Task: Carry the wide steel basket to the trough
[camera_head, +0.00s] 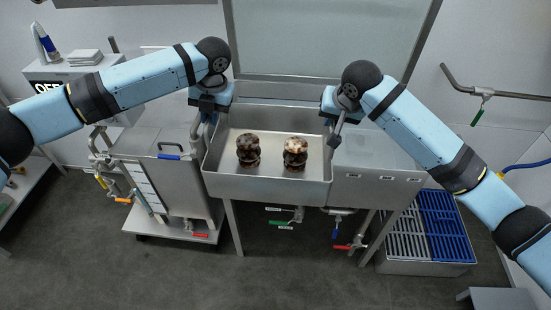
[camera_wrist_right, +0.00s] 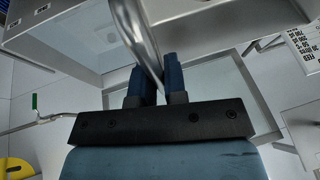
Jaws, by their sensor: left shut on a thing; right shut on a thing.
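The wide steel basket (camera_head: 265,187) is a deep open tub in the middle of the head view, with two dark brown lumpy things (camera_head: 248,150) (camera_head: 295,152) inside. It looks level. My left gripper (camera_head: 207,114) is at its left side, shut on a bent steel tube handle. My right gripper (camera_head: 334,116) is at its right side, shut on the matching handle. The right wrist view shows the right gripper's fingers (camera_wrist_right: 153,80) closed around this steel tube. I cannot clearly tell the trough apart from the steelwork around and beneath the basket.
A steel unit with valves (camera_head: 165,180) stands at left. A steel counter (camera_head: 375,160) adjoins at right, with a blue and grey grating (camera_head: 430,225) below it. A framed pale panel (camera_head: 330,35) rises behind. Dark floor (camera_head: 300,275) is open in front.

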